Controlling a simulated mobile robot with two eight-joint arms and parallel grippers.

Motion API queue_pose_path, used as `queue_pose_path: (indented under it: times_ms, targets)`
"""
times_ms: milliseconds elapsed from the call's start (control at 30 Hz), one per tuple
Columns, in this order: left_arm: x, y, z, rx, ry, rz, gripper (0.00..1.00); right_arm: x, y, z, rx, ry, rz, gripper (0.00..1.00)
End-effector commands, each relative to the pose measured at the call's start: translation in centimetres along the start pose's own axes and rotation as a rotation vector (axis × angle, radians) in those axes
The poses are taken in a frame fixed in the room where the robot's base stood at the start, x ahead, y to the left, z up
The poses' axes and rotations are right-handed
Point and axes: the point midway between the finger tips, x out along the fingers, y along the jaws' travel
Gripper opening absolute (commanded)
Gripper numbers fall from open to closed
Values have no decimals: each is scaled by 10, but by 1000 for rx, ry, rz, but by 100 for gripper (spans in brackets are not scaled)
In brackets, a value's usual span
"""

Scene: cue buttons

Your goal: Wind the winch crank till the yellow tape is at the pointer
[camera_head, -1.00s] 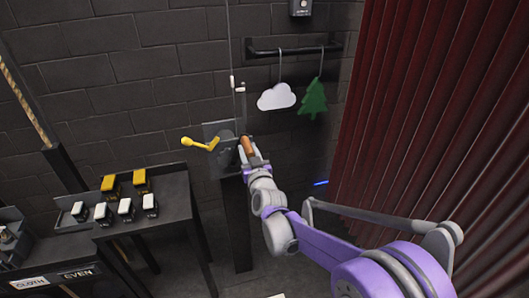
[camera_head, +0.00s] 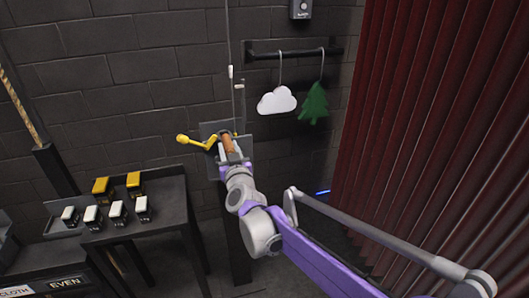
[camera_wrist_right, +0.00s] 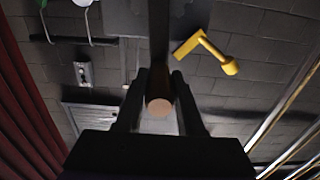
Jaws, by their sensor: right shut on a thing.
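The winch (camera_head: 210,131) is a grey plate on a dark post by the brick wall. My right gripper (camera_head: 230,150) is shut on its brown wooden crank handle (camera_head: 226,142). In the right wrist view the handle's round end (camera_wrist_right: 159,106) shows between the fingers (camera_wrist_right: 158,98). A yellow lever with a knob (camera_head: 183,139) sticks out to the left of the winch; it also shows in the right wrist view (camera_wrist_right: 205,47). A thin line runs up from the winch with a white mark (camera_head: 230,72). A small pale piece (camera_head: 239,87) sits beside the line. I cannot make out yellow tape on the line. My left gripper is out of view.
A white cloud (camera_head: 277,101) and a green tree (camera_head: 314,104) hang from a black rail (camera_head: 290,50) right of the winch. A dark table (camera_head: 165,217) with yellow and white switches stands at left. A red curtain (camera_head: 430,130) fills the right.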

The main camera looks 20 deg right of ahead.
Motion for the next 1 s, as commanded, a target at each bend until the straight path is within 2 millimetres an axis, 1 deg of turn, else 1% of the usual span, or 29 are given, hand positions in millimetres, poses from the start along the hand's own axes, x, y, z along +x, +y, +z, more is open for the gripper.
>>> queue_pose_path:
  times_ms: [33, 167, 233, 367, 400, 533, 633, 900, 1000]
  targets:
    - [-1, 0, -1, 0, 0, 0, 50, 1, 1, -3, -2, 4, 3, 0]
    - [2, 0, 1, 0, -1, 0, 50, 1, -1, -2, -2, 5, 4, 0]
    - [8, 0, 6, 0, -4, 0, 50, 1, -8, 3, -1, 6, 3, 0]
    - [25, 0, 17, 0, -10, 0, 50, 1, -28, 13, 0, 4, 2, 0]
    - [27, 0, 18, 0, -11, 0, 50, 2, -34, 14, 0, 4, 1, 0]
    - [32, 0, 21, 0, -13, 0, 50, 2, -47, 18, 0, 4, 3, 0]
    - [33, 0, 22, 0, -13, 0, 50, 2, -50, 18, 0, 4, 4, 0]
    - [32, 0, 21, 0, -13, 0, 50, 2, -49, 17, -1, 4, 5, 0]
    - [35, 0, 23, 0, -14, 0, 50, 2, -52, 21, -1, 4, 4, 0]
